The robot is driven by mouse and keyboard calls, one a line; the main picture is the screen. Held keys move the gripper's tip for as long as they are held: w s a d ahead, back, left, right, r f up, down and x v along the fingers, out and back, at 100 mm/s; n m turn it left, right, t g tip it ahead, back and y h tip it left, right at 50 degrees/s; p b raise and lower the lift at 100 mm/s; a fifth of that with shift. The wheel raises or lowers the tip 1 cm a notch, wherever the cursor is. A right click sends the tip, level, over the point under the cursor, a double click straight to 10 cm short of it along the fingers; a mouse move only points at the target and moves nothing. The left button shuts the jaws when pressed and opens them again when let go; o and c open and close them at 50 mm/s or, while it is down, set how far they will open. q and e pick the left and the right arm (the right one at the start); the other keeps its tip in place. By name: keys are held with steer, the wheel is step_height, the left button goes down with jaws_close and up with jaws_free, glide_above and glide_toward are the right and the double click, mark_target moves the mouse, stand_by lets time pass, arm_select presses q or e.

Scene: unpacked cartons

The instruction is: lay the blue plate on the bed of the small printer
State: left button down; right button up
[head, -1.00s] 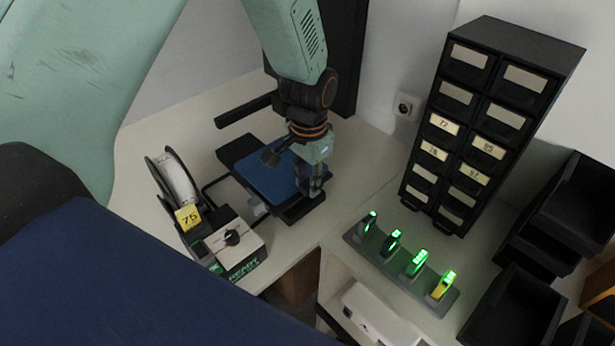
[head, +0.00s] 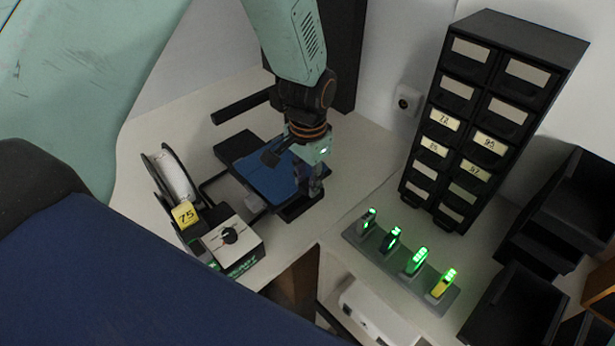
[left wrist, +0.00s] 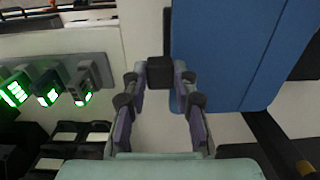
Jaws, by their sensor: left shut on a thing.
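The blue plate (head: 272,178) lies flat at the small printer (head: 236,148), over its dark bed. I cannot tell whether it rests fully on the bed. My left gripper (head: 313,186) points down at the plate's right edge and is shut on it. In the left wrist view the fingers (left wrist: 161,78) close around a small black tab at the edge of the blue plate (left wrist: 225,50). The gripper hides part of the plate's right side in the head view. My right gripper is not in view.
Left of the bed stand a white spool (head: 175,180) with a yellow 75 tag and a control box (head: 232,242) with a knob. A grey rack (head: 408,272) with several green-lit units and a black drawer cabinet (head: 490,115) stand to the right. Bare table lies between.

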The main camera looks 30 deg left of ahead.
arm_select(q)
steer(key=shift+s+f, duration=0.2)
steer(key=shift+f, duration=0.05)
steer(key=shift+w+f+b, duration=0.2)
steer(key=shift+f+b, duration=0.1)
steer(key=shift+f, duration=0.1)
steer(key=c, duration=1.4)
jaws_free()
steer(key=o, duration=0.4)
steer(key=shift+s+r, duration=0.15)
steer(key=shift+s, duration=0.05)
steer(key=shift+w, duration=0.1)
